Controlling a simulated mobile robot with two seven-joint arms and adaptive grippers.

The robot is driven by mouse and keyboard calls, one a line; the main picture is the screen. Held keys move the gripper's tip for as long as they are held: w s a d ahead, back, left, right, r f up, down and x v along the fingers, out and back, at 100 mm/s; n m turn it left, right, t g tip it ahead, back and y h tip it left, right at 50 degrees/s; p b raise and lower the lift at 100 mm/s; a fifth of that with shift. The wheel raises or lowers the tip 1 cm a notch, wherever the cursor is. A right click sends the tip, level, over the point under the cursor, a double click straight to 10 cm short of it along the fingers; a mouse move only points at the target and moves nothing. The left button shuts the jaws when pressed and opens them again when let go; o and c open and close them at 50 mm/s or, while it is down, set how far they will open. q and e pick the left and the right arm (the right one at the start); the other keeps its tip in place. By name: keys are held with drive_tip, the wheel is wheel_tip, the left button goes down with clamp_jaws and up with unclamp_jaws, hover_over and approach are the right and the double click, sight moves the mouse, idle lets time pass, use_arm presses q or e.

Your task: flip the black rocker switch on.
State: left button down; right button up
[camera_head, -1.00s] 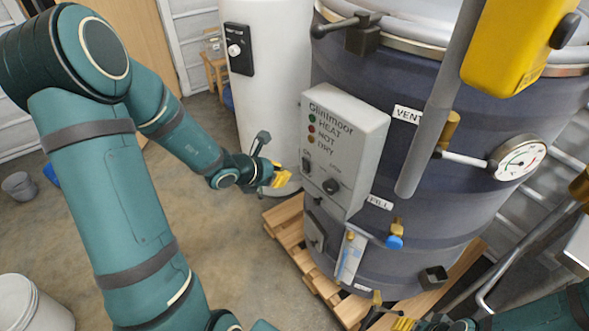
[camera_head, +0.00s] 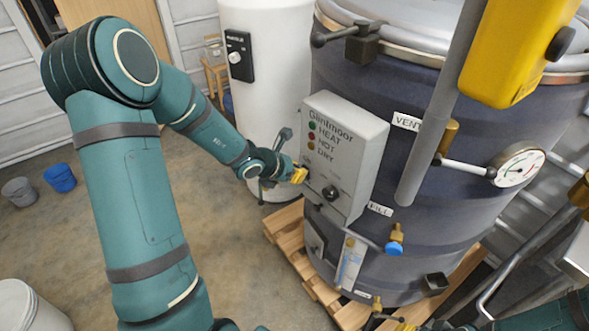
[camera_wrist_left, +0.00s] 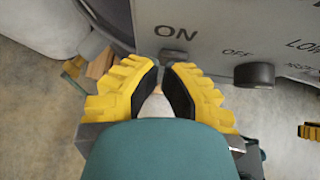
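The grey control box (camera_head: 349,140), marked Glintmoor, is on the front of the dark drum. In the left wrist view, the black rocker switch (camera_wrist_left: 172,56) lies on the box face below the word ON, just past my fingertips. In the head view my fingers mostly cover it. My left gripper (camera_head: 303,174) is at the box's lower left; its yellow fingers also show in the left wrist view (camera_wrist_left: 165,70), tips together with nothing between them. I cannot tell whether they touch the switch. My right gripper (camera_head: 405,327) shows only partly at the bottom edge.
A black knob (camera_head: 331,192) is right of the switch on the same box. A blue-handled valve (camera_head: 394,247) and a sight gauge (camera_head: 351,262) are below. A grey pipe (camera_head: 437,125) stands right of the box. Open floor lies to the left.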

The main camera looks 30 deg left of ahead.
drive_tip(key=shift+r, duration=0.5)
drive_tip(key=shift+r+p, duration=0.6)
drive_tip(key=shift+p, duration=0.05)
drive_tip(key=shift+s, duration=0.15)
